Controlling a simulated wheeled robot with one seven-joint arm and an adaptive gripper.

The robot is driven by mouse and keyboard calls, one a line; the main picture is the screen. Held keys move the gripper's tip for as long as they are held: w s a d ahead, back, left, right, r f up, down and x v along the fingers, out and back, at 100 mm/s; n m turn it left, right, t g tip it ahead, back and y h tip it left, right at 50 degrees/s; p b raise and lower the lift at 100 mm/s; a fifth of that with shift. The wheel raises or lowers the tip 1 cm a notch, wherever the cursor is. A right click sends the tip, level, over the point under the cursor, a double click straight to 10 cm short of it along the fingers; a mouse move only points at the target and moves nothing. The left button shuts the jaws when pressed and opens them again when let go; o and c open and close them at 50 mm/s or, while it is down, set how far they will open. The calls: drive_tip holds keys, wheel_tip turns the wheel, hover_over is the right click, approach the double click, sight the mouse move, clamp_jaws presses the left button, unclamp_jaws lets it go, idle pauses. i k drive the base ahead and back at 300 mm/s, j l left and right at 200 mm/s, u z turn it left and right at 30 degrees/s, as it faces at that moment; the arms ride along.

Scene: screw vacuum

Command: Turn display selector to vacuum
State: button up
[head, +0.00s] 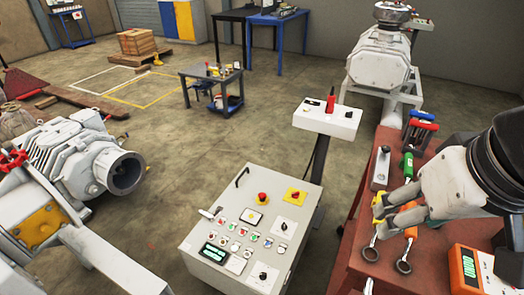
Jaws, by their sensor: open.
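A pale grey control cabinet (232,180) stands in the lower middle of the head view. Its sloping top carries a lit green display (214,254), several small coloured buttons, a red emergency stop (262,197) and black rotary knobs. One knob (262,276) sits near the front right corner and another (289,224) at the right edge. The labels are too small to read, so I cannot tell which is the display selector or where it points. My gripper (382,213) is open and empty, right of the cabinet, above the red-brown table.
The red-brown table (350,240) holds wrenches, green- and red-handled tools and an orange meter (470,272). A white box (327,118) on a post stands behind the cabinet. A grey pump (75,165) is at left, another (378,62) at back.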

sight(263, 276)
drive_tip(key=k+l+u, duration=0.1)
drive_tip(key=u, duration=0.2)
drive_tip(key=k+l+u, duration=0.15)
drive_tip(key=u, duration=0.2)
drive_tip(key=i+z, duration=0.15)
drive_tip(key=z, duration=0.6)
drive_tip(key=j+z, duration=0.35)
drive_tip(key=i+j+z, duration=0.1)
drive_tip(key=j+z, duration=0.25)
drive_tip(key=j+u, duration=0.45)
drive_tip(key=j, duration=0.45)
drive_tip(key=l+u, duration=0.1)
drive_tip(key=l, duration=0.35)
drive_tip(key=k+l, duration=0.1)
drive_tip(key=l, duration=0.3)
drive_tip(key=l+u, duration=0.15)
drive_tip(key=l, duration=0.3)
drive_tip(key=k+j+u, duration=0.1)
drive_tip(key=j+u, duration=0.35)
drive_tip(key=l, duration=0.15)
